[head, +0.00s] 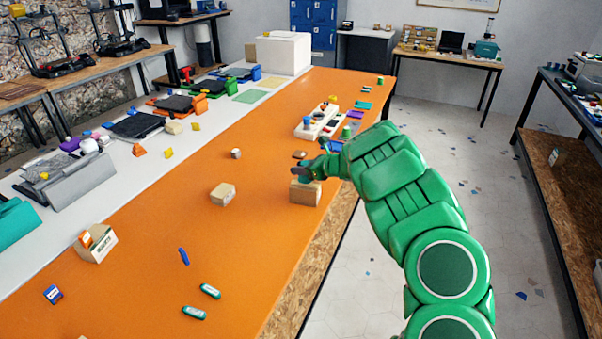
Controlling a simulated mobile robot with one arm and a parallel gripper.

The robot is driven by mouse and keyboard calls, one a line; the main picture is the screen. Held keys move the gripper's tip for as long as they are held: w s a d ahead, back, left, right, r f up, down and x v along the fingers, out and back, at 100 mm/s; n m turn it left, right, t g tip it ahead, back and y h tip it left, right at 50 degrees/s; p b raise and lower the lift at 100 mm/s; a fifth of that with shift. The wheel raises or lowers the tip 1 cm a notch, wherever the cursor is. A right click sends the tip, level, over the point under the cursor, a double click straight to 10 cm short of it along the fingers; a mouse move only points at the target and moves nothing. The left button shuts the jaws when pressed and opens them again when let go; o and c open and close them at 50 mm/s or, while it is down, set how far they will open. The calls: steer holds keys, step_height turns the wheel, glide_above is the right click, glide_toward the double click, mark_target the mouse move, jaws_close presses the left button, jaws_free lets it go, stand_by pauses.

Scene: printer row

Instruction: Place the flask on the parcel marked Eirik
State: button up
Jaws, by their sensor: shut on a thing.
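My gripper (306,171) is at the end of my green arm, low over the right side of the orange table. It is shut on a small dark thing that seems to be the flask, mostly hidden by the fingers. A tan parcel (304,194) stands right below the gripper near the table's right edge; I cannot tell whether the held thing touches it. Another tan parcel (222,195) stands to the left, in the middle of the table. A third box (98,245) with an orange patch is at the far left. No name is readable on any of them.
The orange table (160,285) has loose items at the front: a blue pen-like thing (184,256) and two green ones (210,291). A small round item (235,154) lies behind the middle parcel. A white tray (312,128) with colored pieces stands behind my gripper.

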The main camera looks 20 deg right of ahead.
steer(key=shift+f, duration=0.95)
steer(key=o, duration=1)
steer(key=shift+f, duration=0.1)
steer(key=shift+s+d+r, duration=0.1)
steer(key=shift+d+r, duration=0.05)
steer(key=shift+r, duration=0.05)
steer(key=v, duration=1.1)
steer(key=shift+s+d, duration=0.2)
steer(key=shift+s, duration=0.05)
steer(key=shift+r, duration=0.15)
